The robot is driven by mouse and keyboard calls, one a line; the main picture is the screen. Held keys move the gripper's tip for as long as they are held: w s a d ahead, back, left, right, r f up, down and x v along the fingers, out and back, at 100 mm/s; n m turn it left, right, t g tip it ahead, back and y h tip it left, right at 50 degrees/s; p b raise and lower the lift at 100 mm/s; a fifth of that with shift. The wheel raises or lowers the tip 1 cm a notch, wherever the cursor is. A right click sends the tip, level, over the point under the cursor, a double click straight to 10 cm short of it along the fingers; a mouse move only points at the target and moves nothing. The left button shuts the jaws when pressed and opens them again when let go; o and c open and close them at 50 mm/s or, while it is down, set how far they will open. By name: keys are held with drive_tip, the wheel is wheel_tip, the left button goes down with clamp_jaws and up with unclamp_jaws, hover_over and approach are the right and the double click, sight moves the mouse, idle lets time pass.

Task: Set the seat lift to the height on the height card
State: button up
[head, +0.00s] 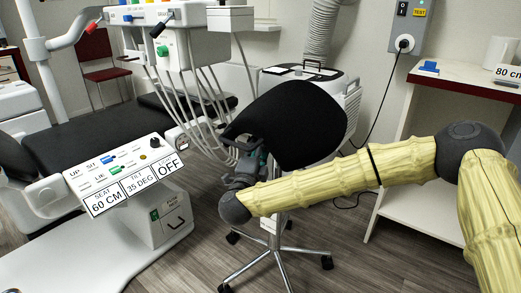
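The height card (508,73) at the right edge reads 80 cm. My gripper (243,167) is right of the panel, apart from it, in front of the black stool seat (292,125). Its fingers are small and dark, so their opening is unclear.
A hanging instrument unit (190,45) with several hoses stands above the black patient chair (80,130). The stool's wheeled base (275,250) is below my arm. Open floor lies between panel and stool.

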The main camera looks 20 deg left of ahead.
drive_tip(key=shift+w+r, duration=0.15)
drive_tip(key=shift+w, duration=0.55)
clamp_jaws()
wheel_tip(320, 180, down, 4)
drive_tip(key=shift+r, duration=0.15)
unclamp_jaws()
drive_tip(key=shift+r, duration=0.1)
